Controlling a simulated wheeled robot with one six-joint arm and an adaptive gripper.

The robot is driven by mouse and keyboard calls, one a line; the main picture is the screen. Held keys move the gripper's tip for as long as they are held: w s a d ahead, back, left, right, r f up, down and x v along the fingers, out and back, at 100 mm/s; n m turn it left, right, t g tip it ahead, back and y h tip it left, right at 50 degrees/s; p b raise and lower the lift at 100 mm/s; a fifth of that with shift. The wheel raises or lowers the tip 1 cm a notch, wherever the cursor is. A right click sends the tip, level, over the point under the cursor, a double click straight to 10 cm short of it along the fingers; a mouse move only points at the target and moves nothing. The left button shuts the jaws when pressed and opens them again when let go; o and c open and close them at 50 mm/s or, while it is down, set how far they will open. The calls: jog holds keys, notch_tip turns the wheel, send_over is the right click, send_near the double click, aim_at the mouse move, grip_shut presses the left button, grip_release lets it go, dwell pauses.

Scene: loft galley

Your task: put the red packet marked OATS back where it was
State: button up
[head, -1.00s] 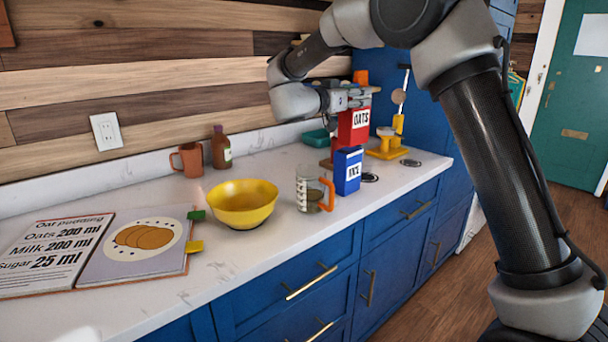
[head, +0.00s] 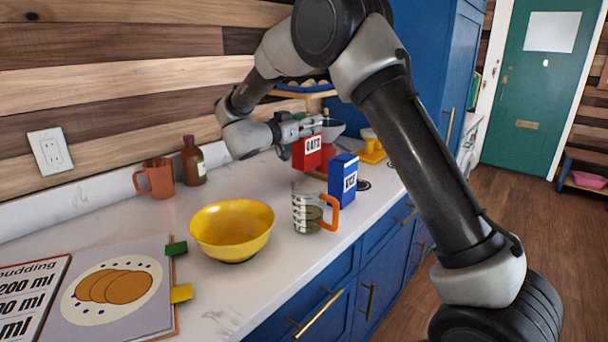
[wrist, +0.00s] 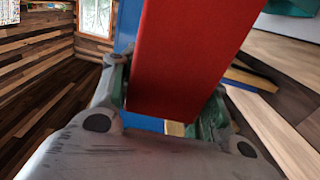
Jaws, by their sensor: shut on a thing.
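The red packet marked OATS (head: 307,153) is in my gripper (head: 297,130), behind and left of the blue packet in the head view. My gripper is shut on its upper part. The packet leans slightly. I cannot tell whether its base touches the counter. In the wrist view the red packet (wrist: 190,50) fills the upper middle between the two fingers of my gripper (wrist: 165,105), and its far end is out of frame.
A blue packet (head: 343,182) with a white label stands close in front of the red one. A measuring jug (head: 306,210) with an orange handle, a yellow bowl (head: 232,228), a mug (head: 159,178), a bottle (head: 192,163) and an open recipe book (head: 110,290) occupy the counter. A yellow scale (head: 372,150) stands behind.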

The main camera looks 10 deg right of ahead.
aim_at(307, 149)
notch_tip(307, 149, down, 8)
jog(key=shift+f, duration=0.25)
jog(key=o, duration=1.5)
jog(key=shift+c, duration=0.2)
